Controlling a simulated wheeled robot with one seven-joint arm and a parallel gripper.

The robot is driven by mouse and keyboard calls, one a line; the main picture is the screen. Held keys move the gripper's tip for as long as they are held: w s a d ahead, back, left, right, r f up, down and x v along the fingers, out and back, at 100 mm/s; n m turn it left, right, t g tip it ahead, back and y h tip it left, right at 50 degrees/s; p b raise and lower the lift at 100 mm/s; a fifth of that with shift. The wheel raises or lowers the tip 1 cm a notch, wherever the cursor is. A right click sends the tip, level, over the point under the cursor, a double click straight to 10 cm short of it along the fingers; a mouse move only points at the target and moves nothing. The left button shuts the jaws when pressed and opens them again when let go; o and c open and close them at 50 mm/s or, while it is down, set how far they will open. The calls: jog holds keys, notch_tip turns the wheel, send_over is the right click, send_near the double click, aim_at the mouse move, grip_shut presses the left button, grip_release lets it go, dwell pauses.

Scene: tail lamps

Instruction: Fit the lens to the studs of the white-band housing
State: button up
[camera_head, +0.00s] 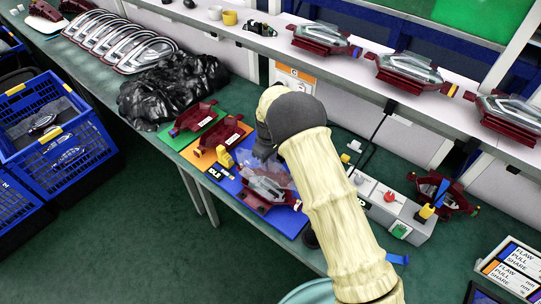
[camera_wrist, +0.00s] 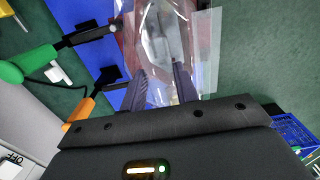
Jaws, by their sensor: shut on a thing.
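My gripper (camera_wrist: 160,78) is shut on a clear lens (camera_wrist: 158,32), with one dark finger on each side of it. Thin clear film sticks out around the lens. In the head view the lens (camera_head: 268,182) is over a dark red housing (camera_head: 250,198) on a blue mat (camera_head: 292,222). Dark red also shows beside the lens in the wrist view. I cannot tell whether the lens touches the studs. A small white patch shows at this housing's right end; I cannot make out its band clearly.
Empty red housings stand on a green mat (camera_head: 172,138) and an orange mat (camera_head: 203,160). A black bag (camera_head: 172,88) lies to the left. A control box (camera_head: 400,215) and another housing (camera_head: 442,192) are on the right. Finished lamps line the shelf (camera_head: 365,85) behind.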

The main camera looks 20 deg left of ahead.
aim_at(269, 171)
jog(key=shift+s+r, duration=0.1)
jog(key=shift+s, duration=0.05)
jog(key=shift+d, duration=0.1)
jog(key=shift+f+b, duration=0.45)
jog(key=shift+f, duration=0.2)
notch_tip(269, 171, down, 3)
jog(key=shift+f+b, duration=0.1)
jog(key=shift+b, duration=0.9)
jog(key=shift+d+f+b, duration=0.1)
jog(key=shift+f+b, duration=0.2)
jog(key=shift+f, duration=0.25)
jog(key=shift+s+a, duration=0.1)
jog(key=shift+a, duration=0.1)
jog(key=shift+d, duration=0.15)
